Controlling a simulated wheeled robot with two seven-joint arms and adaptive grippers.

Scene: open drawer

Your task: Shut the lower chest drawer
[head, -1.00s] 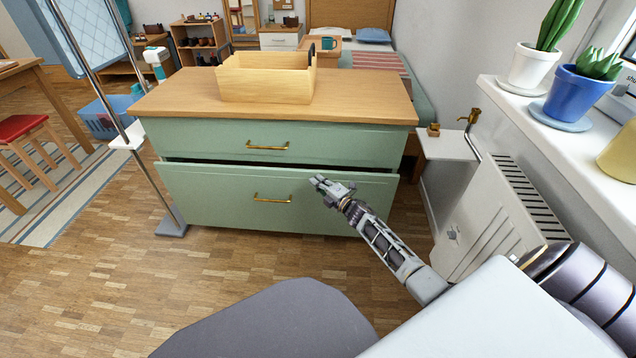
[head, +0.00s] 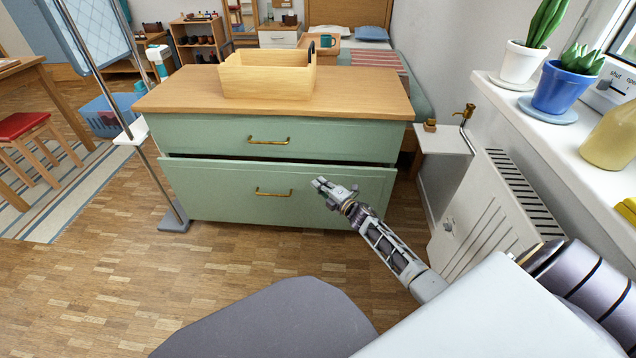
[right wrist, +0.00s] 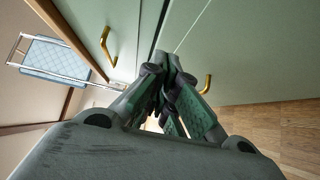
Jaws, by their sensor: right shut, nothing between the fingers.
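The green chest (head: 150,137) has a wooden top and two drawers. The upper drawer (head: 215,138) looks flush. The lower drawer (head: 225,197) stands out a little, with a dark gap above its front; its brass handle (head: 273,193) is at the middle. My right gripper (head: 318,185) is shut and empty, at the lower drawer front, right of the handle. In the right wrist view its fingers (right wrist: 168,62) are closed near the drawer front (right wrist: 250,50); I cannot tell whether they touch it. The handle also shows there (right wrist: 206,84). My left gripper is not in view.
A wooden box (head: 265,78) stands on the chest top. A metal stand (head: 165,185) rises left of the chest. A white radiator (head: 495,215) and a windowsill with potted plants (head: 565,85) are on the right. The floor before the chest is clear.

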